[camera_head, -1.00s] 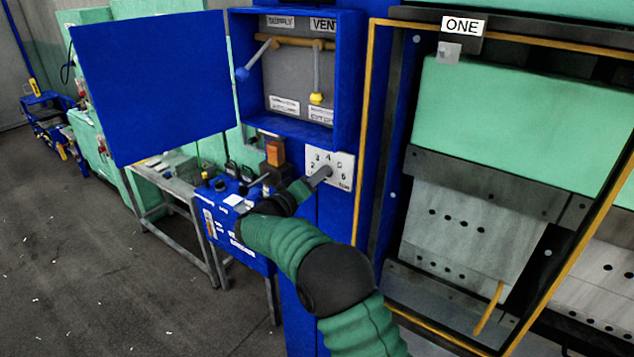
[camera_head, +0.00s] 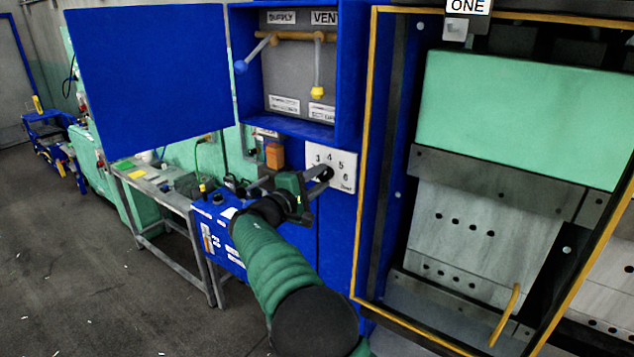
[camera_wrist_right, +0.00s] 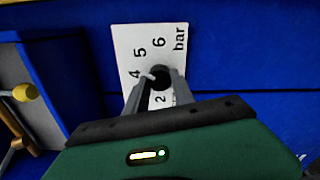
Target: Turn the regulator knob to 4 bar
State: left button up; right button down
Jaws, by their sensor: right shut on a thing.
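The regulator's white dial plate (camera_head: 345,160) is on the blue press column, with the numbers 3, 4, 5 and 6 and the word bar visible in the head view. It also shows in the right wrist view (camera_wrist_right: 125,40), turned sideways. The dark round knob (camera_wrist_right: 160,80) sits in its middle. A small light pointer mark on the knob lies on the side facing the 4. My right gripper (camera_wrist_right: 159,84) is shut on the knob, one finger on each side; it also shows in the head view (camera_head: 323,177). My left gripper is not in view.
Above the dial is an open blue cabinet (camera_head: 344,75) with a supply lever (camera_head: 257,50) and a vent lever (camera_head: 318,72). Its blue door (camera_head: 155,80) swings out left. An orange block (camera_head: 275,155) sits left of the dial. The yellow-framed press ONE (camera_head: 515,110) stands right.

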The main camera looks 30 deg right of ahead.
jog(key=n, duration=0.2)
jog(key=shift+n+p, duration=0.3)
jog(key=shift+n, duration=0.1)
jog(key=shift+d+r+n+p, duration=0.15)
jog(key=shift+n+p, duration=0.45)
jog(key=shift+n, duration=1.2)
jog(key=shift+r, duration=0.1)
jog(key=c, duration=1.4)
grip_release()
jog(key=shift+o, duration=1.7)
jog(key=shift+w+d+f, duration=0.15)
jog(key=shift+d+f, duration=0.1)
jog(key=shift+f, duration=0.05)
jog(key=shift+f, duration=0.1)
